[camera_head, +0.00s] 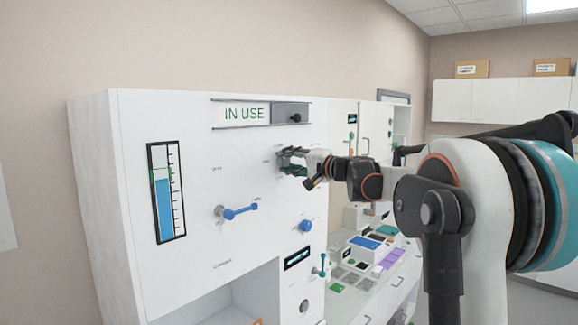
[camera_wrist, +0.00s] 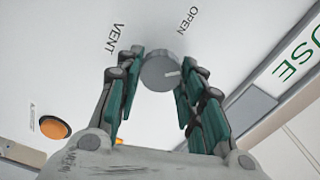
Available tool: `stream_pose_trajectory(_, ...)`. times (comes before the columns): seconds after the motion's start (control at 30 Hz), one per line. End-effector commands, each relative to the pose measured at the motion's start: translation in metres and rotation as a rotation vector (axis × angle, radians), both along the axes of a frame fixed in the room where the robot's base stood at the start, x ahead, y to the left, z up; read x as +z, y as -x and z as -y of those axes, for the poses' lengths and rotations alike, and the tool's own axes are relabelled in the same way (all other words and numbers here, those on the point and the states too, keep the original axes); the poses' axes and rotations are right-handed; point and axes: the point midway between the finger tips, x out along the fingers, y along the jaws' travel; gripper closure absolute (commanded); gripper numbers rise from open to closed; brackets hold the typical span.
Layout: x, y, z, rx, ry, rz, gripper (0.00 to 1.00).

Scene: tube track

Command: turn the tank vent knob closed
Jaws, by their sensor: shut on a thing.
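The vent knob (camera_wrist: 156,78) is a small grey round knob on the white panel, with a light line on its face pointing right. "VENT" is printed to its upper left and "OPEN" to its upper right in the wrist view. My gripper (camera_wrist: 160,64) has its green-padded fingers on either side of the knob and is shut on it. In the head view my gripper (camera_head: 291,162) is at the panel below the "IN USE" sign, and it hides the knob there.
The "IN USE" slider plate (camera_head: 246,113) is just above my gripper. A blue level gauge (camera_head: 165,193), a blue lever (camera_head: 240,211) and a blue knob (camera_head: 305,226) are also on the panel. An orange button (camera_wrist: 54,127) shows in the wrist view.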

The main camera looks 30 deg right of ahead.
Motion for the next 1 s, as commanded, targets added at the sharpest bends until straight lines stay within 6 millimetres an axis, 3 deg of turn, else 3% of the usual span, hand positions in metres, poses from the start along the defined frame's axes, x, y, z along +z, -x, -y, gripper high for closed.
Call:
stream_pose_trajectory(0.6,-0.0031,-0.0001,0.0005,-0.001,-0.511,-0.185,0.88)
stream_pose_trajectory(1.0,-0.0036,0.0001,0.0002,-0.001,-0.680,-0.247,0.88)
